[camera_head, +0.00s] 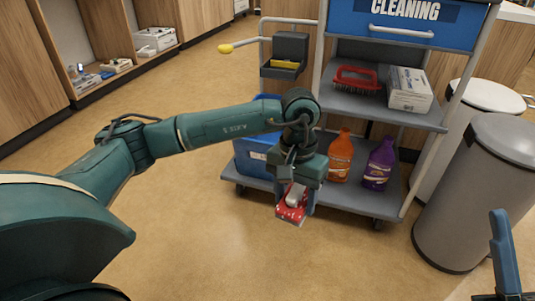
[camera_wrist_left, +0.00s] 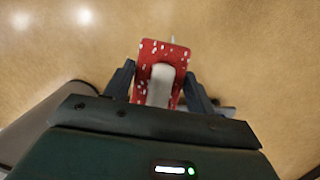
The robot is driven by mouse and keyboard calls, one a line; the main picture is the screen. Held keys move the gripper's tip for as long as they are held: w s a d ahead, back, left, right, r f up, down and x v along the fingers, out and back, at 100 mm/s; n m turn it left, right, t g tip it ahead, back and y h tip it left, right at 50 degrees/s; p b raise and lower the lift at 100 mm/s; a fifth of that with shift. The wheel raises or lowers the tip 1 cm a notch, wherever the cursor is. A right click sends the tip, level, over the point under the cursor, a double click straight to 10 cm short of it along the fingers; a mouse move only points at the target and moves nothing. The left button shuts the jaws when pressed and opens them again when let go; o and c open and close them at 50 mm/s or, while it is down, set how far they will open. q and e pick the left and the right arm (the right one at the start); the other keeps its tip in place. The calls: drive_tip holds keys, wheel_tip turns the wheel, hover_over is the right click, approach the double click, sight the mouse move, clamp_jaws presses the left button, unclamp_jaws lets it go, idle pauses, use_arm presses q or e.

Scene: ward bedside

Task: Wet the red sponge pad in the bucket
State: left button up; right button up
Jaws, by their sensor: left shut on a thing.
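The red sponge pad (camera_head: 290,214) is flecked with white spots and has a pale grip on its back. My left gripper (camera_head: 296,196) is shut on the pad's pale grip and holds it in front of the cart, seemingly above the floor. In the left wrist view the red pad (camera_wrist_left: 151,50) sticks out past the two fingers (camera_wrist_left: 160,88), with the grip between them. The blue bucket (camera_head: 247,157) stands at the left of the cart's bottom shelf, behind my left arm, which hides part of it. Its inside is not visible. One finger of my right gripper (camera_head: 505,255) shows at the lower right edge.
The cleaning cart (camera_head: 385,211) carries an orange bottle (camera_head: 340,158) and a purple bottle (camera_head: 379,165) right of the bucket. A red brush (camera_head: 356,79) and a white box (camera_head: 409,90) sit above. Grey bins (camera_head: 460,190) stand at right. Floor at left is clear.

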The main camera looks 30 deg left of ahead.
sight(294, 210)
use_arm(q)
drive_tip(key=shift+f, duration=4.15)
use_arm(e)
drive_tip(key=shift+s+r+n+y, duration=0.1)
drive_tip(key=shift+r+n+y, duration=0.1)
drive_tip(key=shift+n+y, duration=0.1)
